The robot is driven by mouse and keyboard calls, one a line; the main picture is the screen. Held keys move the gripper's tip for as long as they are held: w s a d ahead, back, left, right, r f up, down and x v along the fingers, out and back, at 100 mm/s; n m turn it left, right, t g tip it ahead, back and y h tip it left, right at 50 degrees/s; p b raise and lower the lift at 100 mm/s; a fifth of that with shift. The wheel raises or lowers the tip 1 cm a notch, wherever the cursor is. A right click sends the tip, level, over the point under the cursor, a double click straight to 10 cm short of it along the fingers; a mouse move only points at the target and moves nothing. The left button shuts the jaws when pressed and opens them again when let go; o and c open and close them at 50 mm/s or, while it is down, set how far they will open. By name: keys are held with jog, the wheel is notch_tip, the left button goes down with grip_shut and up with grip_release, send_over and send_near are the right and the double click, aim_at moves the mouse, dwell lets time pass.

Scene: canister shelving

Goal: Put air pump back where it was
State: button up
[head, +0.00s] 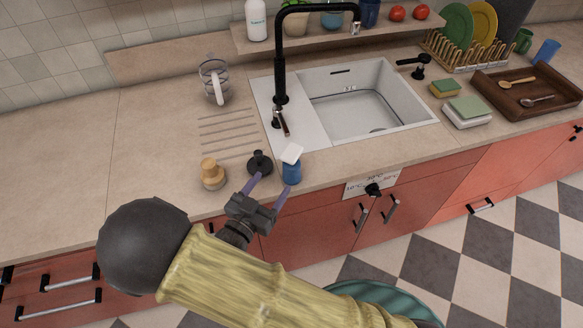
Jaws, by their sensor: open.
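My gripper (267,186) is open over the front edge of the counter, its two purple fingers pointing toward the sink side. A small black knobbed item (260,163) stands on the counter just beyond the left fingertip. A blue item with a white top (291,171) stands just beyond the right fingertip, close to the counter edge. Nothing shows between the fingers. I cannot tell for sure which item is the air pump. A black handled piece (413,67) also stands right of the sink. Contact between fingers and items cannot be told.
A wooden brush-like item (212,173) stands left of the black item. A clear jug (214,81) stands behind the drain grooves. The white sink (370,100) with black tap (281,80) lies behind. A shelf (330,42) runs at the back. The left counter is clear.

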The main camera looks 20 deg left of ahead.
aim_at(295, 150)
jog(key=p+x, duration=0.2)
jog(key=x, duration=0.5)
jog(key=shift+w+r, duration=0.1)
jog(key=shift+w, duration=0.05)
jog(key=shift+w+d, duration=0.1)
jog(key=shift+w, duration=0.2)
jog(key=shift+w+d+p, duration=0.1)
jog(key=shift+w+p, duration=0.15)
jog(key=shift+p, duration=0.05)
jog(key=x, duration=0.1)
jog(key=p+x, duration=0.1)
jog(key=x, duration=0.1)
jog(key=p+x, duration=0.1)
jog(key=shift+w+d+r, duration=0.1)
jog(key=shift+w+r, duration=0.05)
jog(key=shift+r, duration=0.25)
jog(key=shift+w+f, duration=0.1)
jog(key=shift+w, duration=0.1)
grip_shut()
